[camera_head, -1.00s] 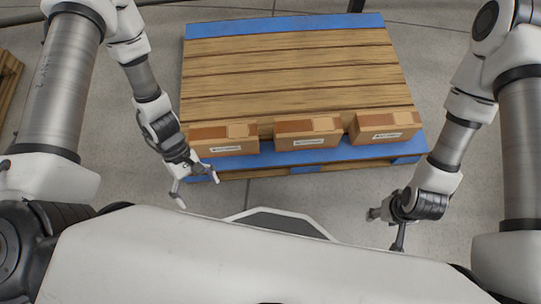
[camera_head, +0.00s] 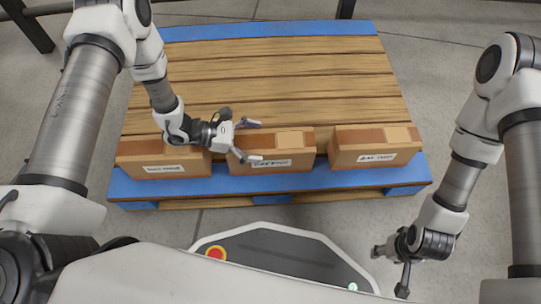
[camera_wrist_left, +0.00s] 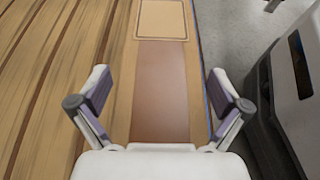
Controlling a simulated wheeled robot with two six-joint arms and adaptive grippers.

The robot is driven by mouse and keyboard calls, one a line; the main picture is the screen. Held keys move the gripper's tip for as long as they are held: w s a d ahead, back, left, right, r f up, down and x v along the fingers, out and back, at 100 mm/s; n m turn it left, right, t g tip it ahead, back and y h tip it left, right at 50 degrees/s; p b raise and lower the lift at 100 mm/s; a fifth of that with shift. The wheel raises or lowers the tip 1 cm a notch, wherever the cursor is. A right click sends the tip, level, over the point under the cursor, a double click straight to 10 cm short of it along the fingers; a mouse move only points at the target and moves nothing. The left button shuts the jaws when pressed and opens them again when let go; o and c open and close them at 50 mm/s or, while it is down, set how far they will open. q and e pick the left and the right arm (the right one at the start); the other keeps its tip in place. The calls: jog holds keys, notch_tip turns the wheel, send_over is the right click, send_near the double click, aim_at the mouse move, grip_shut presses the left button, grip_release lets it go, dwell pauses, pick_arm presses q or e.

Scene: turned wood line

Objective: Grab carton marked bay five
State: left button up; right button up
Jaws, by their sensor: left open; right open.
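Three brown cartons stand in a row along the pallet's near edge: a left carton (camera_head: 142,150), a middle carton (camera_head: 300,153) and a right carton (camera_head: 376,147). Each has a white label on its front, too small to read surely, so I cannot tell which is bay five. My left gripper (camera_head: 258,141) is open over the left part of the middle carton, its fingers pointing right. In the left wrist view a carton top with a brown strip (camera_wrist_left: 162,90) lies between the open fingers, with no visible grip. My right gripper (camera_head: 392,270) is open and empty, low at the right, off the pallet.
The cartons stand on a wooden pallet (camera_head: 260,75) with blue edge boards. The boards behind the cartons are bare. Gaps separate the cartons, with the left gap partly covered by my left gripper. Grey floor (camera_head: 450,90) surrounds the pallet.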

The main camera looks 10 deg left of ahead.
pick_arm(q)
jog(key=shift+r, duration=0.15)
jog(key=c, duration=1.6)
